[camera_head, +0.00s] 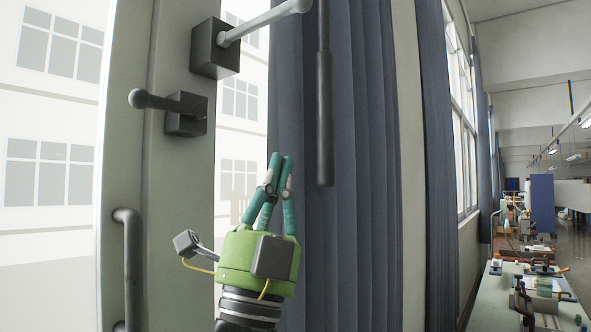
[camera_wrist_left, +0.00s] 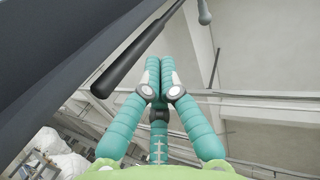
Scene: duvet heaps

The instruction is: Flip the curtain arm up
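A dark rod (camera_head: 325,120) with a thicker lower end hangs upright in front of the blue curtain (camera_head: 365,180); I cannot tell for certain that it is the curtain arm. A dark rod also shows in the left wrist view (camera_wrist_left: 130,65), left of the fingers. My left gripper (camera_head: 281,155) has teal fingers pointing up, their tips together and nothing between them. It is left of the rod's lower end in the head view, apart from it. The fingertips show close together in the left wrist view (camera_wrist_left: 159,62). My right gripper is out of view.
A pale lever (camera_head: 262,20) comes out of a dark block (camera_head: 213,48) on the window frame. A dark knobbed lever (camera_head: 155,101) sits below it, and a vertical handle (camera_head: 132,265) stands at lower left. A cluttered workbench (camera_head: 495,300) is at far right.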

